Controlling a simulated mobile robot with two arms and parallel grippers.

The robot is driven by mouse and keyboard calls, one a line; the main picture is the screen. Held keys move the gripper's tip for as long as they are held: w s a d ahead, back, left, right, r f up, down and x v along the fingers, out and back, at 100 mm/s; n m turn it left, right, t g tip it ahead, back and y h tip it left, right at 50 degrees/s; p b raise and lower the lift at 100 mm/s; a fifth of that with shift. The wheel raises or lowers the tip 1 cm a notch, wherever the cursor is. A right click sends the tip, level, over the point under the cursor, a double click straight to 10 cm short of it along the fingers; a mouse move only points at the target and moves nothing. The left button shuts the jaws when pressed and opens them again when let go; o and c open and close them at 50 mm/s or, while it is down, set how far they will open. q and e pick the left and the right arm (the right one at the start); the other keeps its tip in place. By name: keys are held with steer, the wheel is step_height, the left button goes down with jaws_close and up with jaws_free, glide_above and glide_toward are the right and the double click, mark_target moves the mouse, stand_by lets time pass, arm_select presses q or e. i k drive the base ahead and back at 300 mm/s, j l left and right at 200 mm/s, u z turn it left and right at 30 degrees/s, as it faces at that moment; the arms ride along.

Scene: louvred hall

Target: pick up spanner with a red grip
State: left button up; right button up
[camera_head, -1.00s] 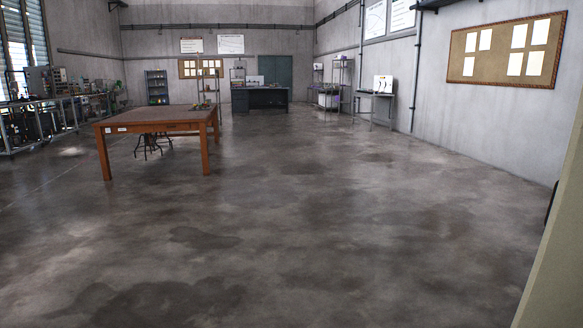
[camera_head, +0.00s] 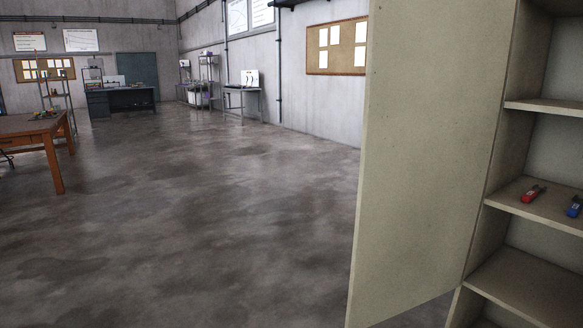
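A small tool with a red grip (camera_head: 533,194) lies on a middle shelf of the beige cabinet at the right. It looks like the spanner, but it is too small to be sure. A tool with a blue grip (camera_head: 574,207) lies to its right on the same shelf, near the picture's edge. Neither of my grippers shows in the view.
The cabinet's open door (camera_head: 415,150) stands out to the left of the shelves (camera_head: 515,275). A wooden table (camera_head: 30,128) is at the far left. A dark desk (camera_head: 120,100) and a small wall table (camera_head: 243,97) are at the back. The concrete floor (camera_head: 210,220) between is clear.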

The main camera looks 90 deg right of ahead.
mark_target(530, 196)
steer(key=z, duration=2.3)
steer(key=i+z, duration=0.1)
steer(key=z, duration=0.8)
steer(key=i+z, duration=0.15)
steer(key=z, duration=0.75)
steer(key=i+j+z, duration=0.1)
steer(key=z, duration=0.35)
